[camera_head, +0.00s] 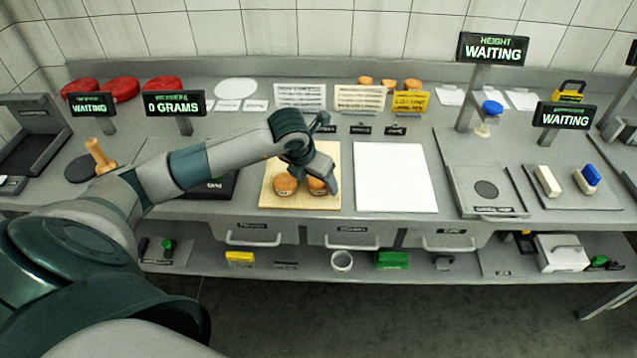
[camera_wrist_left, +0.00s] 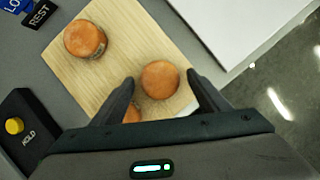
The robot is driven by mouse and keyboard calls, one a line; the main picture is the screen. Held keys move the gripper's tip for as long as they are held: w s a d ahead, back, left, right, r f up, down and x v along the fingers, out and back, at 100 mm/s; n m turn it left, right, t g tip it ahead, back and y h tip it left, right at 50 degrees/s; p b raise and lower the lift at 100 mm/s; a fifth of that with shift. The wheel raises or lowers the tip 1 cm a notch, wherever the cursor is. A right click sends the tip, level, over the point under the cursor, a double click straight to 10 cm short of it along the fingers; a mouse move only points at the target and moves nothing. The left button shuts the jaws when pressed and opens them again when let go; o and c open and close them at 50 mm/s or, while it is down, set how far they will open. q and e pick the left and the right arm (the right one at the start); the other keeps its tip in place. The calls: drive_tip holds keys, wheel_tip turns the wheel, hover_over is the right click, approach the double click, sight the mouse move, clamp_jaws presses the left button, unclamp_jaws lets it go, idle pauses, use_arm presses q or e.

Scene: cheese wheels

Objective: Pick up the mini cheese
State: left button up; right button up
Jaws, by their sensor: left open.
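Orange-brown mini cheeses lie on a light wooden board (camera_head: 328,151). In the head view one mini cheese (camera_head: 285,184) sits at the board's front left, and another (camera_head: 317,186) is partly covered by my left gripper (camera_head: 314,172). In the left wrist view one mini cheese (camera_wrist_left: 160,80) appears between the two open fingertips, with space on both sides. A second (camera_wrist_left: 85,39) stands apart at upper left, and a third (camera_wrist_left: 131,113) is mostly hidden behind the left finger. My left gripper is open, pointing down over the board, and holds nothing. My right gripper is out of view.
A white sheet (camera_head: 395,177) lies right of the board. A dark scale with a yellow button (camera_wrist_left: 14,125) stands close on the left. More small cheeses (camera_head: 389,84) and red wheels (camera_head: 121,89) stand at the back. Display signs (camera_head: 492,48) rise on posts.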

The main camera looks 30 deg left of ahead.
use_arm(q)
drive_tip(key=shift+c, duration=0.6)
drive_tip(key=c, duration=1)
drive_tip(key=shift+c, duration=0.3)
drive_tip(key=shift+r, duration=0.2)
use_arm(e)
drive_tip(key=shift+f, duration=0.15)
